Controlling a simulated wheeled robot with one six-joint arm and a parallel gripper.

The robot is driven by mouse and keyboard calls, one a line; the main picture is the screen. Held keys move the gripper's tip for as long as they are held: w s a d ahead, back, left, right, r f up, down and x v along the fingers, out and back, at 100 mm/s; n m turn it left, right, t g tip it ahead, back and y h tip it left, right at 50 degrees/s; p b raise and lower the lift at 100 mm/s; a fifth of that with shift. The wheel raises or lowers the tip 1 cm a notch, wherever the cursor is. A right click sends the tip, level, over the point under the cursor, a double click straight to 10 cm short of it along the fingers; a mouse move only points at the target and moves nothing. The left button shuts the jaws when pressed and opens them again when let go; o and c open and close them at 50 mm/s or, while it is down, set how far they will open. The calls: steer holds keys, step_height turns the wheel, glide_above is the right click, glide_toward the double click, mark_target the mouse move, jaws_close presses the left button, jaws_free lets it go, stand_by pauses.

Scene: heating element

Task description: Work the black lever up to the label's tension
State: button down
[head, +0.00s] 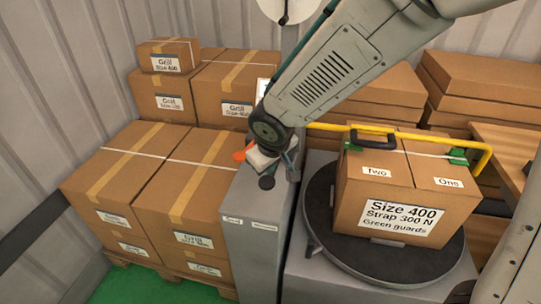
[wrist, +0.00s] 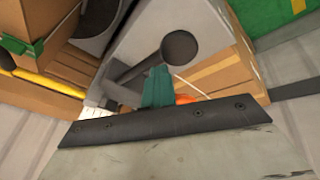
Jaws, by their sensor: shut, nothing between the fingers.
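The black lever (wrist: 150,66), a dark shaft with a round knob, shows in the wrist view over the grey cabinet top. In the head view its dark knob (head: 267,182) shows just below my gripper. My gripper's teal fingers (wrist: 158,87) are together and empty, close beside the lever's shaft; I cannot tell whether they touch it. An orange piece (head: 240,155) shows beside my gripper. The label (head: 399,217) on the carton (head: 345,205) reads "Size 400, Strap 300 N, Green guards". A white strap crosses the carton top, with green guards (head: 457,154) at its edges.
The carton stands on a round black turntable (head: 320,225). A yellow bar (head: 487,155) with a black grip passes behind and beside it. The grey cabinet (head: 250,250) stands between the turntable and stacked Grill cartons (head: 115,180) at left. More brown cartons (head: 470,85) fill the back right.

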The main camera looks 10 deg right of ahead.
steer(key=shift+s+a+f, duration=0.15)
steer(key=shift+s+f, duration=0.2)
steer(key=shift+f, duration=0.2)
stand_by(0.4)
steer(key=shift+r, duration=0.1)
stand_by(0.5)
steer(key=w+d+r, duration=0.1)
steer(key=w+r, duration=0.2)
steer(key=r, duration=0.4)
stand_by(0.8)
steer(key=shift+w+d+r, duration=0.1)
steer(key=shift+w+r, duration=0.25)
steer(key=shift+r, duration=0.4)
steer(key=shift+w+d+r, duration=0.15)
steer(key=shift+w+r, duration=0.15)
steer(key=shift+r, duration=0.45)
steer(key=shift+w+d+r, duration=0.1)
steer(key=shift+w+r, duration=0.25)
steer(key=shift+r, duration=0.4)
steer(key=shift+s, duration=0.1)
